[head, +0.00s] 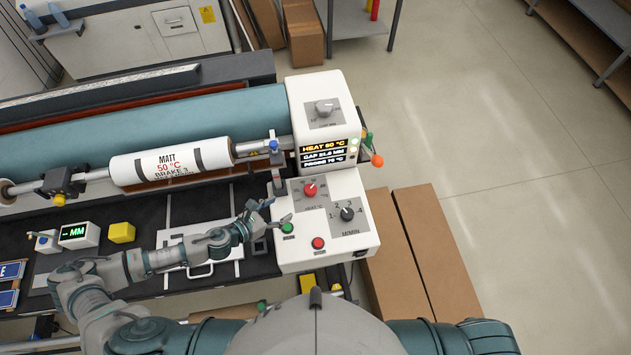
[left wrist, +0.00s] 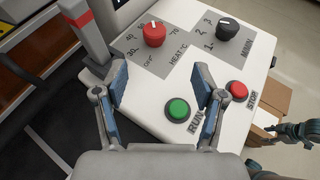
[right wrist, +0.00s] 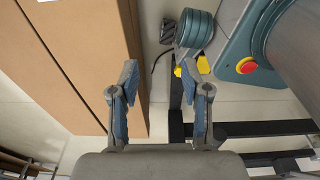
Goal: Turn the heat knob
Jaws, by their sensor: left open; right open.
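The red heat knob (head: 310,189) sits on a grey plate on the white control panel (head: 345,256). In the left wrist view the heat knob (left wrist: 154,33) stands beyond my fingertips, with a printed scale around it. My left gripper (head: 277,213) is open and empty at the panel's left edge, below and left of the knob, apart from it. The display (head: 323,150) reads HEAT 50 °C. The roll label (head: 172,163) reads MATT 50 °C, BRAKE 3. My right gripper (right wrist: 162,80) is open and empty; in its view only boxes and machine parts show.
A black M/MIN knob (head: 347,213) is right of the heat knob. The green RUN button (head: 287,228) and red STOP button (head: 318,243) are lower on the panel. A grey post with a red band (left wrist: 90,32) stands left of the heat knob. Cardboard boxes (head: 436,235) lie to the right.

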